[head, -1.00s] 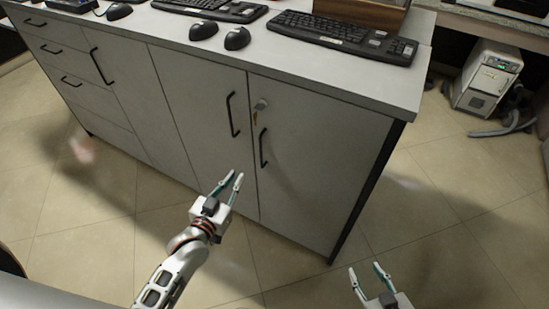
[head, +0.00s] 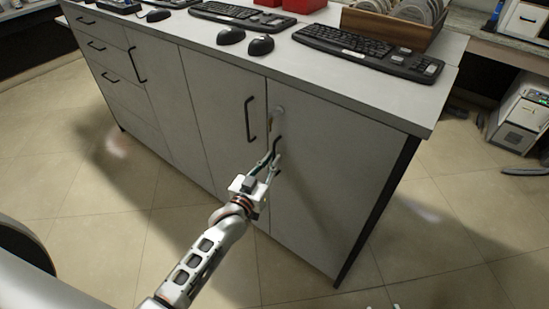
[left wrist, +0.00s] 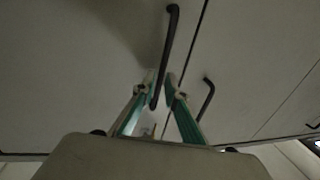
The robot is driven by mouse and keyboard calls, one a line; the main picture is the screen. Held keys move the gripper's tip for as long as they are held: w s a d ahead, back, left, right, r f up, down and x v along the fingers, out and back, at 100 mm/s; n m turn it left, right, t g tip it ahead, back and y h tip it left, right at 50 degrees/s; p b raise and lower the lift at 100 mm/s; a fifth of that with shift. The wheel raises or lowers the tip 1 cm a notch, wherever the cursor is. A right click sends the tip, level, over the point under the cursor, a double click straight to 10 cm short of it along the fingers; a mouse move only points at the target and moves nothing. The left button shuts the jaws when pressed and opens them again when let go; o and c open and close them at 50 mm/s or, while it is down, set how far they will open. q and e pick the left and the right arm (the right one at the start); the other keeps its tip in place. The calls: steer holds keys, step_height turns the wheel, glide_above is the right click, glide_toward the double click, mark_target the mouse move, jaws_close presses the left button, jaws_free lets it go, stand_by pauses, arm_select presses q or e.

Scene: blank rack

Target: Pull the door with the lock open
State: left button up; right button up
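The grey door with the lock (head: 330,185) is the right-hand door of the cabinet and looks closed. Its lock (head: 279,110) sits near the upper left corner. Its black bar handle (left wrist: 170,35) shows in the left wrist view, with one end between the finger pads. My left gripper (head: 274,153) is at this handle, fingers partly open around it. A small gap shows beside the bar, and contact cannot be made out. In the head view the fingers partly hide the handle. Only the fingertips of my right gripper (head: 384,307) show at the bottom edge, apart and empty.
The neighbouring door has its own black handle (head: 250,119), left of the seam. Keyboards (head: 368,52), mice (head: 261,46) and a wooden rack (head: 392,26) stand on the countertop. Tiled floor (head: 440,240) is clear to the right. A white machine (head: 520,118) stands at far right.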

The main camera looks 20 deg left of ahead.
arm_select(q)
steer(key=shift+w+d, duration=0.15)
steer(key=shift+w, duration=0.8)
jaws_close()
steer(key=shift+s, duration=0.1)
